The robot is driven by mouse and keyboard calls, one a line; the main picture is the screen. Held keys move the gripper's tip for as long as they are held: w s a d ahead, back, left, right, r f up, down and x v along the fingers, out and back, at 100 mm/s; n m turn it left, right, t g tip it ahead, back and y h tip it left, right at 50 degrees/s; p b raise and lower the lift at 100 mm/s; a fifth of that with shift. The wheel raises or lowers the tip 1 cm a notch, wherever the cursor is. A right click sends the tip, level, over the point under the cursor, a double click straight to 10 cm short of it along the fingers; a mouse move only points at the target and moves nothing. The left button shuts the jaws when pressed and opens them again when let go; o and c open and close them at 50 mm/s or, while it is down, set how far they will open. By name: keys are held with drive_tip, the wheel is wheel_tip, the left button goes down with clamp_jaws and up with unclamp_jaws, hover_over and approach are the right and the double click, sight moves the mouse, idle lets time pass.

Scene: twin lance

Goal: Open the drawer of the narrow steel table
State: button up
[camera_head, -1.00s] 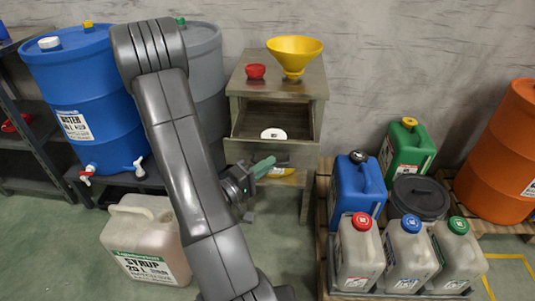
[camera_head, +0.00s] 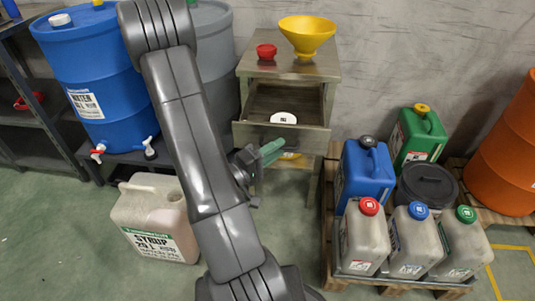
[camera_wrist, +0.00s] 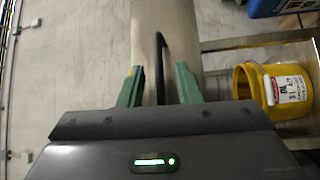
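The narrow steel table (camera_head: 322,70) stands against the wall in the head view. Its drawer is pulled out, with its front (camera_head: 310,141) standing forward of the table and a white labelled disc (camera_head: 284,118) inside. My gripper (camera_head: 272,152) is at the drawer front. In the wrist view, the two green fingers of my gripper (camera_wrist: 160,88) are apart. The dark bar handle (camera_wrist: 160,62) stands between them, with a visible gap on each side. The pale drawer front (camera_wrist: 178,20) lies behind it.
A yellow bucket (camera_wrist: 257,90) is below the drawer. A syrup jug (camera_head: 155,220) stands on the floor left of my arm. A pallet with several canisters (camera_head: 365,240) is close on the right.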

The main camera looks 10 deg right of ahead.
drive_tip(key=p+v, duration=0.2)
drive_tip(key=v, duration=1.1)
drive_tip(key=shift+a, duration=0.35)
drive_tip(key=shift+s+d+f, duration=0.1)
drive_tip(key=b+x, duration=0.2)
drive_tip(key=x, duration=1.1)
drive_tip(key=shift+d, duration=0.3)
